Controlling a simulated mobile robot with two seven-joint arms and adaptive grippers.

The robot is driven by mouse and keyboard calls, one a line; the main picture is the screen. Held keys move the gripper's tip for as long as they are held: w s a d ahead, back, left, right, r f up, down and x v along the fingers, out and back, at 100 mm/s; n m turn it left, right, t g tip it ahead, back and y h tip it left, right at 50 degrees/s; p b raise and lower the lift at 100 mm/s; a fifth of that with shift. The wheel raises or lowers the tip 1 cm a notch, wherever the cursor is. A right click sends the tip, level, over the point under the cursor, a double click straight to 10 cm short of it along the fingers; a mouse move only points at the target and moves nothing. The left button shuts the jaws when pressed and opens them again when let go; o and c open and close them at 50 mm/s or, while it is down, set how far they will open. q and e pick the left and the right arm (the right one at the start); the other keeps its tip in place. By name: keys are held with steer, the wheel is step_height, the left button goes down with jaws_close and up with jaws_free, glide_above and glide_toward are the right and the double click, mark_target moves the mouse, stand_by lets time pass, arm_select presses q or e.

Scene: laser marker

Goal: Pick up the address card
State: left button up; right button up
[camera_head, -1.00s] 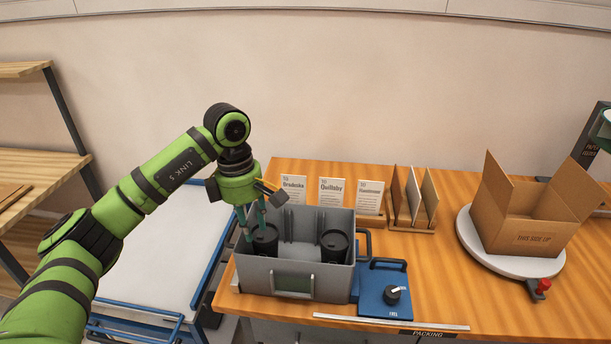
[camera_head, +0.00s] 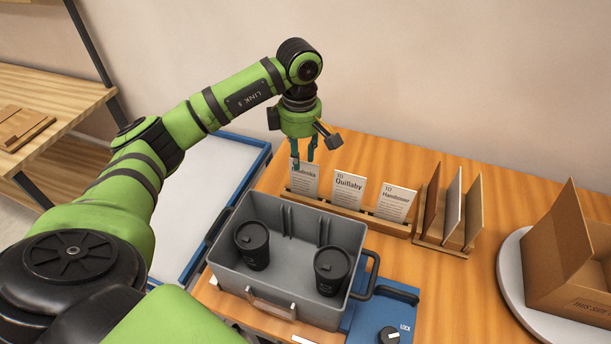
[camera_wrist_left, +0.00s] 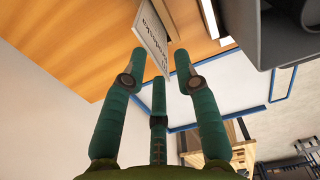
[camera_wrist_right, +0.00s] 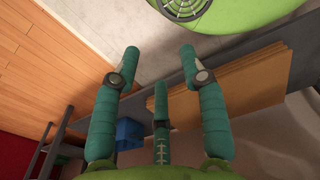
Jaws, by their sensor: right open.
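Three white address cards stand in a row in a wooden holder (camera_head: 348,214) behind the grey crate: a left card (camera_head: 306,180), a middle card reading "Quillsby" (camera_head: 347,189) and a right card (camera_head: 395,204). My left gripper (camera_head: 303,160) points down over the left card, its fingers covering part of that card's top. In the left wrist view, the left gripper (camera_wrist_left: 160,60) has its fingers spread, with a card (camera_wrist_left: 152,36) just beyond and between the tips; whether they touch it I cannot tell. My right gripper (camera_wrist_right: 160,62) is open and empty, away from the cards.
The grey crate (camera_head: 277,290) holds two black lidded cups (camera_head: 252,246) (camera_head: 331,270) in front of the cards. A rack (camera_head: 437,243) with upright panels stands right of them. A cardboard box (camera_head: 575,262) sits on a white turntable (camera_head: 512,285). A blue lock unit (camera_head: 372,318) adjoins the crate.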

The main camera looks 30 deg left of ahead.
mark_target(302, 175)
arm_select(q)
steer(key=f, duration=0.2)
steer(key=f+p, duration=0.1)
steer(key=f, duration=0.2)
steer(key=f+p, duration=0.1)
steer(key=f, duration=0.1)
steer(key=shift+w+f, duration=0.25)
steer(key=shift+w, duration=0.05)
steer(key=shift+s+f+p, duration=0.1)
steer(key=shift+p, duration=0.2)
jaws_close()
arm_select(e)
steer(key=r, duration=0.1)
steer(key=w+r, duration=0.1)
steer(key=r, duration=0.1)
